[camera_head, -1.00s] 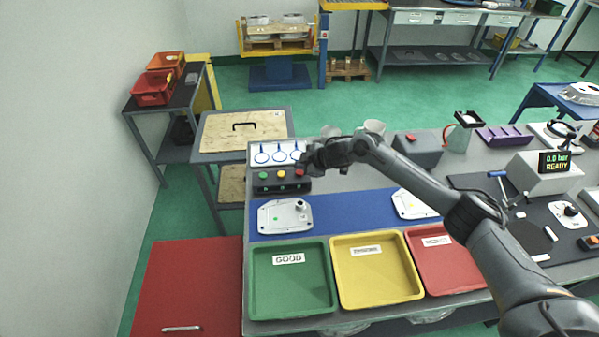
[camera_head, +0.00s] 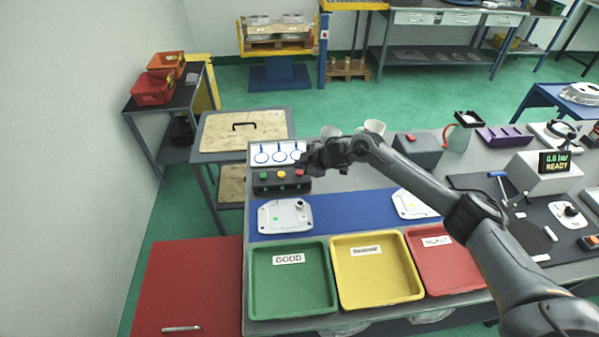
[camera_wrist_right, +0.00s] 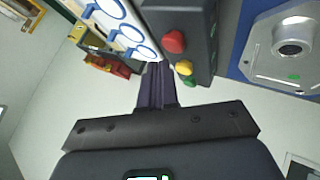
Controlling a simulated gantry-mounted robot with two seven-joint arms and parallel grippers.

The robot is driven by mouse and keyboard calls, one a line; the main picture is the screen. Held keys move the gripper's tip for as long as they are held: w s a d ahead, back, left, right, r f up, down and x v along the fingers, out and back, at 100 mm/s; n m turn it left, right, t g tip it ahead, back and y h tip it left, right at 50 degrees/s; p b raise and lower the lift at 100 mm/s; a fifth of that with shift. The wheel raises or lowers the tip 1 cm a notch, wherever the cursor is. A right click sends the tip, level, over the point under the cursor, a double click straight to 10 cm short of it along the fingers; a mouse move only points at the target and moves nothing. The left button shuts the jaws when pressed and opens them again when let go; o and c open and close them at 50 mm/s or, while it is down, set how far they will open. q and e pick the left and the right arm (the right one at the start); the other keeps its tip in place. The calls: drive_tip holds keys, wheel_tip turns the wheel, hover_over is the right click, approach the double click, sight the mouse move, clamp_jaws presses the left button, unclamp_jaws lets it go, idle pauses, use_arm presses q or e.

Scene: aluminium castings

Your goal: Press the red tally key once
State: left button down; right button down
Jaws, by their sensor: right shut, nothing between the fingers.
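The red tally key (camera_head: 299,173) is a round button at the right end of a dark key box (camera_head: 283,186), beside a yellow key (camera_head: 281,175) and a green key (camera_head: 264,177). In the right wrist view the red key (camera_wrist_right: 173,42) stands clear of the fingers and uncovered. My right gripper (camera_head: 303,163) is close behind the red key in the head view. In the wrist view its shut, empty fingers (camera_wrist_right: 156,68) point beside the box, to the left of the keys. I cannot tell their height over the box. My left gripper is not in view.
A white panel with blue rings (camera_head: 263,152) stands right behind the key box. A metal casting (camera_head: 285,216) lies on the blue mat (camera_head: 345,212) in front. Green (camera_head: 252,285), yellow (camera_head: 378,301) and red (camera_head: 450,289) trays line the front edge.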

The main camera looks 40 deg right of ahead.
sight(301, 174)
drive_tip(key=shift+f, duration=0.15)
drive_tip(key=shift+f, duration=0.3)
drive_tip(key=shift+f, duration=0.55)
idle(0.9)
drive_tip(key=shift+r, duration=0.1)
drive_tip(key=shift+r+p, duration=0.85)
drive_tip(key=shift+p, duration=0.1)
wheel_tip(301, 174, up, 5)
drive_tip(key=p, duration=0.5)
